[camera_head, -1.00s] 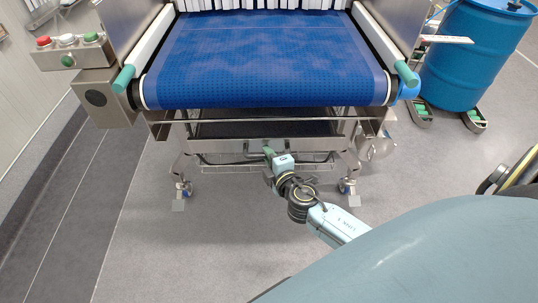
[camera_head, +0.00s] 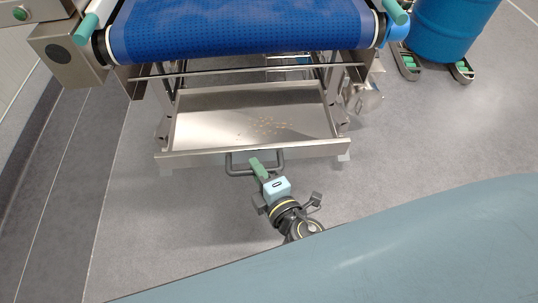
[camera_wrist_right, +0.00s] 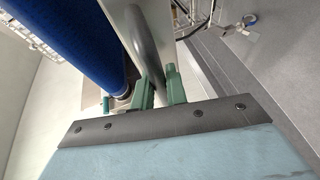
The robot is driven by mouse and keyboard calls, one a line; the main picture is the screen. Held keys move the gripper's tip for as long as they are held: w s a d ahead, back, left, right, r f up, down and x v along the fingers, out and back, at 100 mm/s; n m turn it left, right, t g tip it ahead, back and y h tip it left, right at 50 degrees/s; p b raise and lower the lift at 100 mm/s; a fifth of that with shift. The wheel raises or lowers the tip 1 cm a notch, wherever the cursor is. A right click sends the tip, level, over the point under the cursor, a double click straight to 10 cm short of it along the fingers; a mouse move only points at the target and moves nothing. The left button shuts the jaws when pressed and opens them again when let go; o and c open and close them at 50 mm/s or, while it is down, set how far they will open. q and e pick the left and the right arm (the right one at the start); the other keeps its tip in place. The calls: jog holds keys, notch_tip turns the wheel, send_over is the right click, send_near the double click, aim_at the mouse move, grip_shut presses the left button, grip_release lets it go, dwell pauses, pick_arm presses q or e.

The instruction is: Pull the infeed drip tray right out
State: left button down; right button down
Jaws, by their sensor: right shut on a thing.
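The infeed drip tray (camera_head: 205,103) is a shallow steel tray. It sticks out toward me from the frame under the blue belt, with small tan crumbs on its floor. A dark bar handle (camera_head: 236,170) is on its front face. My right gripper (camera_head: 256,164) is shut on this handle, near its middle. In the right wrist view the green fingers (camera_wrist_right: 160,88) stand on either side of a grey bar (camera_wrist_right: 146,45). My left gripper is not in view.
The blue conveyor belt (camera_head: 240,25) overhangs the tray's back. A grey control box (camera_head: 66,52) stands at the left. A blue drum (camera_head: 452,28) stands on a wheeled base at the back right. The grey floor in front of the tray is clear.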

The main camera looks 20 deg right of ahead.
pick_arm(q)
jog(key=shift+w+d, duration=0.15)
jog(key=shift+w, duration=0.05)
pick_arm(e)
jog(key=shift+s+a, duration=0.1)
jog(key=shift+s, duration=0.15)
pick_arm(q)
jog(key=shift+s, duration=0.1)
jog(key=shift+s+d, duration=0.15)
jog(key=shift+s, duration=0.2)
pick_arm(e)
jog(key=c, duration=1.4)
grip_release()
jog(key=shift+s, duration=0.1)
